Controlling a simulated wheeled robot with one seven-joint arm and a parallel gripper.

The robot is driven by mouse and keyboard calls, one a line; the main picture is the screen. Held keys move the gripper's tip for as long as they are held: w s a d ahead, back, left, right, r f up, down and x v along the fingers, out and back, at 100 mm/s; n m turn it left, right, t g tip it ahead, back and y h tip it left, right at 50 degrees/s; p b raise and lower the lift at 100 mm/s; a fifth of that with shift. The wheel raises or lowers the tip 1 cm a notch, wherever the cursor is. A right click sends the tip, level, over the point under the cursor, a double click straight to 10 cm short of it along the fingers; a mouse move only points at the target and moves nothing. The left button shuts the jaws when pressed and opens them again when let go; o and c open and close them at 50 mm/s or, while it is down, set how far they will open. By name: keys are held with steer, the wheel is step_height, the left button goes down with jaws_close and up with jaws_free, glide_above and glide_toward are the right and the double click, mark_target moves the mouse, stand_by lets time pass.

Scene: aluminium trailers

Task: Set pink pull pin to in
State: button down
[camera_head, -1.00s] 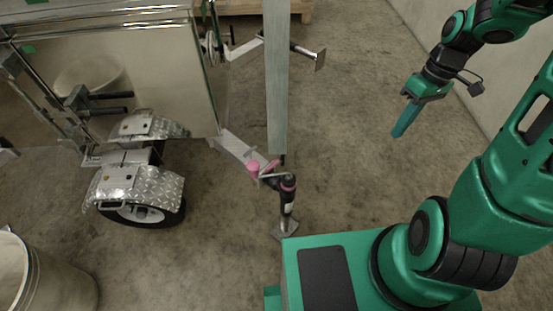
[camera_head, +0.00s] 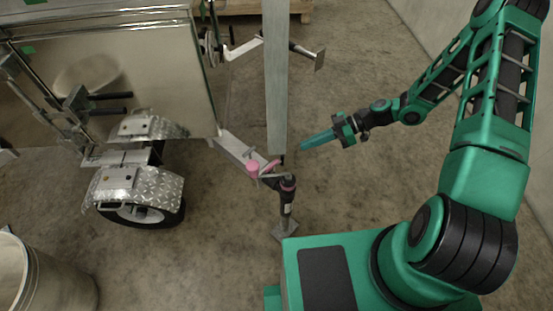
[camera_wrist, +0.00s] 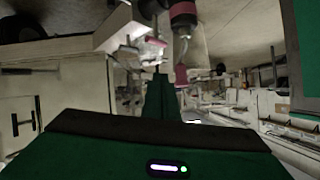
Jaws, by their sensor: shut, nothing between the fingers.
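Pink parts sit on the hitch of the trailer's tongue (camera_head: 237,148). In the head view there is a round pink knob (camera_head: 253,168), a slimmer pink piece (camera_head: 270,167) beside it, and a pink band on the dark jack post (camera_head: 288,200). I cannot tell for sure which is the pull pin, or how deep it sits. In the wrist view a pink knob (camera_wrist: 181,75) hangs past my fingertips, apart from them as far as I can tell. My gripper (camera_head: 303,147) is shut and empty, pointing left, just right of the hitch.
A grey vertical post (camera_head: 277,80) stands just behind the hitch. The shiny trailer body (camera_head: 140,80) with its wheel and tread-plate fenders (camera_head: 130,185) is on the left. A metal bin (camera_head: 40,275) stands front left. A concrete wall (camera_head: 430,40) is at right.

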steer(key=a, duration=0.2)
steer(key=y, duration=0.1)
glide_above(276, 162)
steer(key=shift+n+t, duration=0.3)
step_height(276, 162, down, 5)
steer(key=shift+r, duration=0.15)
steer(key=shift+s+d+f, duration=0.15)
steer(key=shift+d+f, duration=0.05)
steer(key=shift+f, duration=0.75)
steer(key=shift+s+d+f, duration=0.15)
steer(key=shift+d+f, duration=0.05)
steer(key=shift+f, duration=0.7)
